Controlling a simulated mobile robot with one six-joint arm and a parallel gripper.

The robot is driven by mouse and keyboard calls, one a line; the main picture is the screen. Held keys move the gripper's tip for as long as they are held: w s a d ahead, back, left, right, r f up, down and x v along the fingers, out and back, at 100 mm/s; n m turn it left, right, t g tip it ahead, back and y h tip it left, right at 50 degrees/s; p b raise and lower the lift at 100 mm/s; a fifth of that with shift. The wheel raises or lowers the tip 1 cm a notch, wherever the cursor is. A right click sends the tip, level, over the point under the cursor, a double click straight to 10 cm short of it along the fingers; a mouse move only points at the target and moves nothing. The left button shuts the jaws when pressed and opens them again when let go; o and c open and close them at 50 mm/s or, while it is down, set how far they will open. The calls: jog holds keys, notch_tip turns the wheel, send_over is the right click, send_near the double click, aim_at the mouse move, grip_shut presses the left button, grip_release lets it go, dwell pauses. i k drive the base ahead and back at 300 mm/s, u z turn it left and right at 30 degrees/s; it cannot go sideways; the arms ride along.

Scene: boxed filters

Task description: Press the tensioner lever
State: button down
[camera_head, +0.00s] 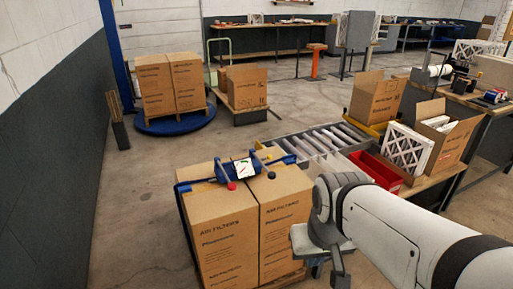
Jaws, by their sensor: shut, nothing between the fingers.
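The blue strapping tensioner (241,168) lies on top of the front carton stack, near the seam between two cartons. It has a white label, and a red knob (232,186) and a dark knob (271,175) at its near side. I cannot tell clearly which part is the lever. My gripper (339,272) hangs at the end of my arm, to the right of the cartons and lower in the picture than the tensioner. It is shut and empty, apart from the tensioner. My wrist hides part of the right carton's side.
The front cartons (222,240) stand on a pallet, with a dark strap at their left. A roller conveyor (330,142) is behind, with a red bin (377,172) and an open filter box (440,140) at right. Clear floor lies to the left.

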aim_at(271, 175)
jog(key=z, duration=0.05)
jog(key=i, duration=1)
jog(key=u, duration=0.05)
